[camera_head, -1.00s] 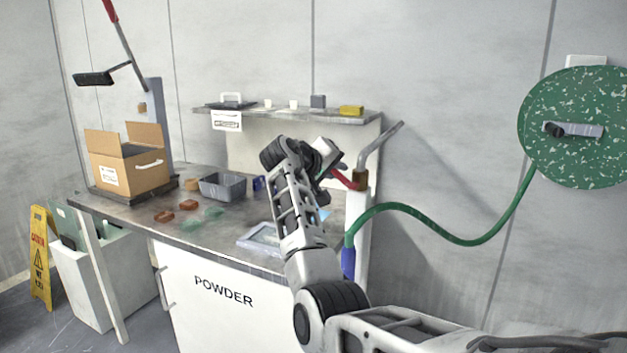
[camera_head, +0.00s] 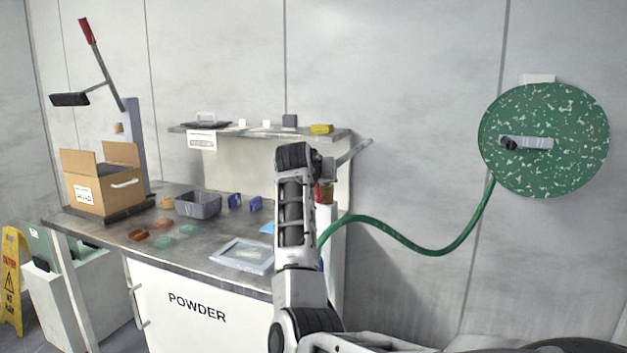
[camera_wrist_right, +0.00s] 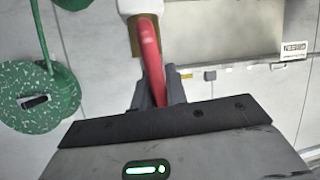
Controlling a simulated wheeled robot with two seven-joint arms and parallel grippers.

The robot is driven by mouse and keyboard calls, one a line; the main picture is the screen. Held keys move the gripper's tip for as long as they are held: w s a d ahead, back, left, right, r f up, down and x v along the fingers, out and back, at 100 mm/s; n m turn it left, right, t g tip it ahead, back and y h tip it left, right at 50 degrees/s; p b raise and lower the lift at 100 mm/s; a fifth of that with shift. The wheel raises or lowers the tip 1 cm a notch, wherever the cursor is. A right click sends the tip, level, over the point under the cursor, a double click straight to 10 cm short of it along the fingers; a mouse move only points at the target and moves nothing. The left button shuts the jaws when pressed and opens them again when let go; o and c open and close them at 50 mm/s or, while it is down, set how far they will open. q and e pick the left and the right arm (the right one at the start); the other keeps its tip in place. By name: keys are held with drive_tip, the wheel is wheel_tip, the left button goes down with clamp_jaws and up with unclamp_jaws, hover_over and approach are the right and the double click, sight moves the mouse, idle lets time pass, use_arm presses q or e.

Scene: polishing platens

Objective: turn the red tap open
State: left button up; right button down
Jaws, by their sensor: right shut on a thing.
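The red tap's curved lever (camera_wrist_right: 151,62) shows in the right wrist view, running down from a brass valve body (camera_wrist_right: 135,38) into my gripper. My right gripper (camera_wrist_right: 158,92) is shut on the lever, with one dark finger on each side of it. My left gripper is in neither view.
A green hose (camera_head: 420,248) runs from near the tap to a speckled green disc (camera_head: 570,120) on the wall. The workbench (camera_head: 105,231) left of my arm bears a cardboard box (camera_head: 95,194), a grey bin (camera_head: 198,204) and a framed tray (camera_head: 243,267). A shelf (camera_head: 225,129) stands behind.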

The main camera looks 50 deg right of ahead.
drive_tip(key=shift+s+d+m, duration=0.15)
drive_tip(key=shift+s+m, duration=0.15)
drive_tip(key=shift+m, duration=0.1)
drive_tip(key=shift+t, duration=0.4)
drive_tip(key=c, duration=1.4)
unclamp_jaws()
drive_tip(key=b+v, duration=0.2)
drive_tip(key=v, duration=1.4)
